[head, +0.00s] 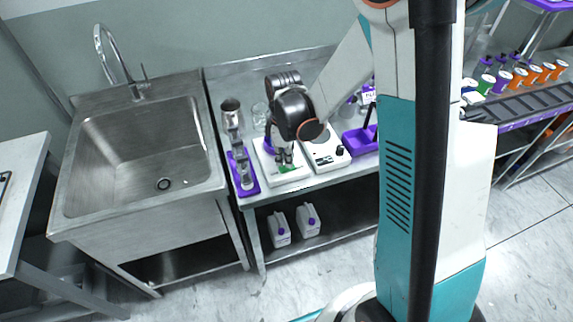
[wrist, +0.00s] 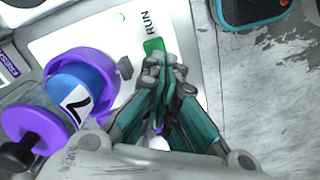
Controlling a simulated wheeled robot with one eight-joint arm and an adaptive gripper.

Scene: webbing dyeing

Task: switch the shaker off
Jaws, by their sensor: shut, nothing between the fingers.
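The shaker (head: 270,178) is a white, flat device on the steel bench in the head view, with a green patch near its front. In the wrist view its white panel (wrist: 95,42) bears the word RUN, a green rocker or lamp (wrist: 153,46) and a small grey knob (wrist: 125,68). My gripper (head: 284,160) points down over the front of the shaker. In the wrist view my gripper (wrist: 163,68) is shut and empty, its fingertips at the lower edge of the green part. I cannot tell whether they touch it.
A blue vessel (wrist: 72,85) in a purple ring stands left of the fingers. A purple rack (head: 240,178) lies left of the shaker, and a white device with a black knob (head: 322,150) stands right. A purple tray (head: 358,143) lies beyond that. The sink (head: 140,150) is at left.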

